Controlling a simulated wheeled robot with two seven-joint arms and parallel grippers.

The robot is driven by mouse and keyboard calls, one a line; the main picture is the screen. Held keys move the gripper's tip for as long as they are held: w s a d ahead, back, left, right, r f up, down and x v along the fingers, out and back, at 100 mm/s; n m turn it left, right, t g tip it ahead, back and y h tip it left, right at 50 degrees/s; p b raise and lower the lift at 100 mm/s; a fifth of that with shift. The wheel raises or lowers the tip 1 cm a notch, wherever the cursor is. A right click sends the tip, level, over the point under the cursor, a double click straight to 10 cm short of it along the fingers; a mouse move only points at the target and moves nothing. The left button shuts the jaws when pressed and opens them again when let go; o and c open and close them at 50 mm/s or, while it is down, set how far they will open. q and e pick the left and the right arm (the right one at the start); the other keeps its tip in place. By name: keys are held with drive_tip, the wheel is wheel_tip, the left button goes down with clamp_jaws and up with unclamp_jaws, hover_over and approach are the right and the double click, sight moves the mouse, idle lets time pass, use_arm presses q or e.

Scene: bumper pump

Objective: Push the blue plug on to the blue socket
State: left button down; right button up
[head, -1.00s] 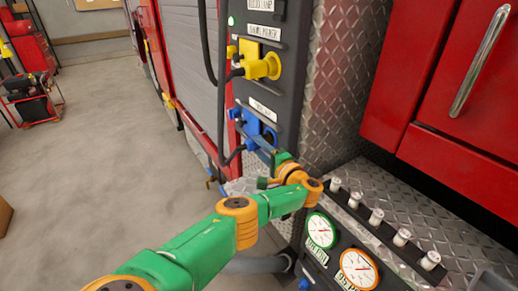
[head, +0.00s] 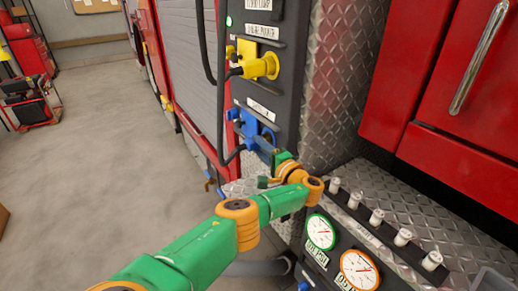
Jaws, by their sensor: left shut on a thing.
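The blue socket (head: 249,122) sits on the dark panel, below the yellow one. The blue plug (head: 267,139) is at the socket's lower right, with my left gripper (head: 269,149) shut on it. The gripper covers part of the plug, so I cannot tell how far it is seated on the socket. My left arm reaches in from the lower left. My right gripper is not in view.
A yellow plug (head: 262,67) and a black cable (head: 222,120) hang on the panel above and left. Below right are a row of white knobs (head: 376,215) and round gauges (head: 320,232). Red cabinet doors (head: 440,100) stand at the right.

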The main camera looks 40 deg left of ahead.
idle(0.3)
use_arm(q)
drive_tip(key=shift+c, duration=2.1)
unclamp_jaws()
drive_tip(key=shift+w, duration=0.1)
